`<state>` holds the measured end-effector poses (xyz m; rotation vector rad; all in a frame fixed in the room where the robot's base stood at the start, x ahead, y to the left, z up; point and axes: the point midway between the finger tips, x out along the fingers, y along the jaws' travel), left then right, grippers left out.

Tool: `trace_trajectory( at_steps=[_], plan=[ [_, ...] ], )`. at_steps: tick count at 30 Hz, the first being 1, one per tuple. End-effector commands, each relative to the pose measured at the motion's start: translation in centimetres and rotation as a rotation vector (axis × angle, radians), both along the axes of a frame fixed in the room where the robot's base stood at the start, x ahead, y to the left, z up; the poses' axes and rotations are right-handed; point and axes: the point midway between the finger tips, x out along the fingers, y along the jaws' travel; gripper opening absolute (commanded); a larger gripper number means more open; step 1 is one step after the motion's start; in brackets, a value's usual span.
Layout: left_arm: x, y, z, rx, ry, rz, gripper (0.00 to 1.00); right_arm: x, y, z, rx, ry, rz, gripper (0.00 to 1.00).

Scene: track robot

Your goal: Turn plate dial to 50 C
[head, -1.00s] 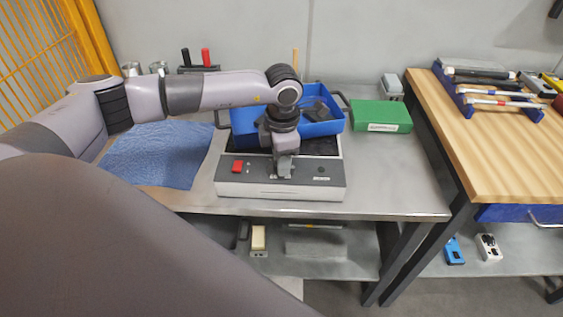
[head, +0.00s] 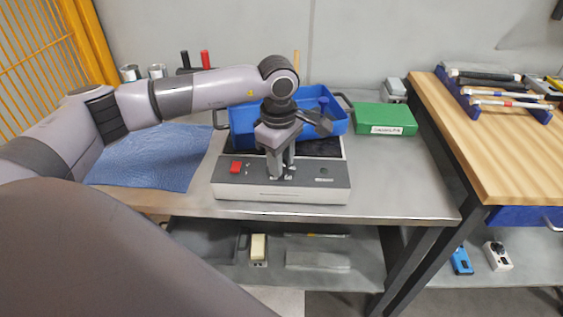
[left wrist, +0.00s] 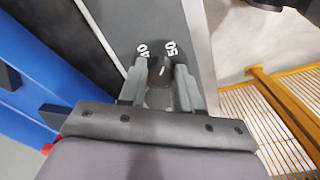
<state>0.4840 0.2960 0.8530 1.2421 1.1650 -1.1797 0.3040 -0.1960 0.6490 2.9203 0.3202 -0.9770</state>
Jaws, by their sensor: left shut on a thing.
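The plate (head: 230,192) is a low box with a dark grey front panel and light front edge on the steel bench. Its panel carries a red switch (head: 236,167) on the left. My left gripper (head: 281,176) reaches down to the panel's middle and hides the dial in the head view. In the left wrist view, the black dial (left wrist: 159,73) sits between the fingers (left wrist: 160,88), which are shut on it. The printed 40 and 50 show beyond it. The dial's white line appears to point between the two numbers. My right gripper is not in view.
A blue bin (head: 240,119) stands on or behind the plate's dark top, close to my gripper. A green box (head: 385,118) is to the right, a blue cloth (head: 150,157) to the left. A wooden bench (head: 490,145) with tools adjoins at right. Bare steel lies right of the plate.

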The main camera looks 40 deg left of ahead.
Motion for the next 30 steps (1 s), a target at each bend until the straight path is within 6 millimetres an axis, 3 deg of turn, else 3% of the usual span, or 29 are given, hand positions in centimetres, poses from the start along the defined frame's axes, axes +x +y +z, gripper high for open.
trace_trajectory(
  at_steps=[9,24,25,26,27,30],
  plan=[
    [0.04,0.11,0.06,0.0,-0.002,-0.099,0.02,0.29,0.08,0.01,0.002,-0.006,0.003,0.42],
    [0.06,0.11,0.12,0.001,-0.003,-0.113,0.02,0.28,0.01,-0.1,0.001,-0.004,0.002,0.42],
    [0.06,0.11,0.12,0.001,-0.003,-0.113,0.43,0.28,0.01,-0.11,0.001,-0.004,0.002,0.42],
    [0.06,0.11,0.11,0.001,-0.003,-0.113,0.52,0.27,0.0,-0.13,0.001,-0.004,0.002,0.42],
    [0.05,0.1,0.1,0.001,-0.003,-0.113,0.58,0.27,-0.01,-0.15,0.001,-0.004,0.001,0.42],
    [0.04,0.08,0.08,0.0,-0.002,-0.113,0.58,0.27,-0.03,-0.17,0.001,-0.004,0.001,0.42]
  ],
)
